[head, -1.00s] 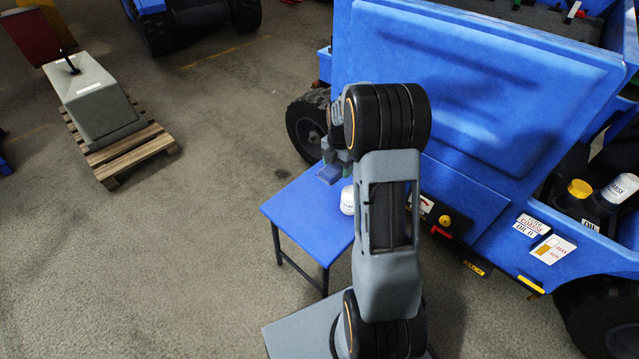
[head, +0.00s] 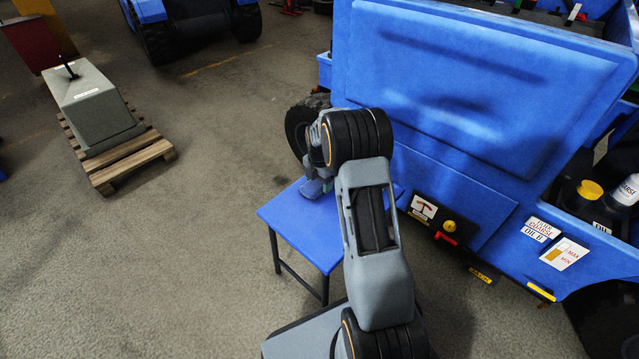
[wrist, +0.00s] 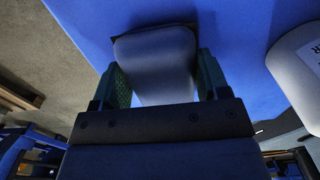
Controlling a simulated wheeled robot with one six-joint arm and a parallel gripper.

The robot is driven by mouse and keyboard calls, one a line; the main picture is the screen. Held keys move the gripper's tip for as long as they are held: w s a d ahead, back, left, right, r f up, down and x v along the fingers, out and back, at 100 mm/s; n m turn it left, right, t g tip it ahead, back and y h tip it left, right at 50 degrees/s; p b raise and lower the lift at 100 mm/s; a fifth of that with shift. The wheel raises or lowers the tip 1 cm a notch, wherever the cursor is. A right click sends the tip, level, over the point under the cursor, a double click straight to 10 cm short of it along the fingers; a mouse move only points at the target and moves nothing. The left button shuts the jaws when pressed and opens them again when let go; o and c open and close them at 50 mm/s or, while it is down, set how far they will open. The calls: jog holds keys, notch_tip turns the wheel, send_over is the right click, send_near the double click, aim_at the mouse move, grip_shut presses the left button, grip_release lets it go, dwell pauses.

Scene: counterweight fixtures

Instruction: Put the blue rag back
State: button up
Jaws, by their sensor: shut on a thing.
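I cannot tell whether the rag touches the tabletop.
A white labelled container (wrist: 298,65) stands close to the right of the rag; my arm hides it in the head view. The big blue vehicle (head: 470,90) rises behind the table. A grey counterweight (head: 92,105) sits on a wooden pallet (head: 133,163) at left. Floor between is clear.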

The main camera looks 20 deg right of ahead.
jog(key=shift+f, duration=0.1)
jog(key=o, duration=0.9)
jog(key=s+a+r+m+p, duration=0.2)
jog(key=r+m, duration=0.1)
jog(key=r, duration=0.6)
jog(key=s+a+r+m+p, duration=0.2)
jog(key=s+r+p, duration=0.1)
jog(key=r, duration=0.6)
jog(key=s+a+r+m+t, duration=0.1)
jog(key=s+a+m, duration=0.3)
jog(key=s+m, duration=0.4)
jog(key=s+a+r+m+t, duration=0.1)
jog(key=s+a+m, duration=0.3)
jog(key=s+m, duration=0.5)
jog(key=s+r, duration=0.1)
jog(key=s, duration=0.1)
jog(key=shift+s+r+t+b, duration=0.25)
jog(key=shift+s+t+b, duration=0.05)
jog(key=shift+s+t, duration=0.1)
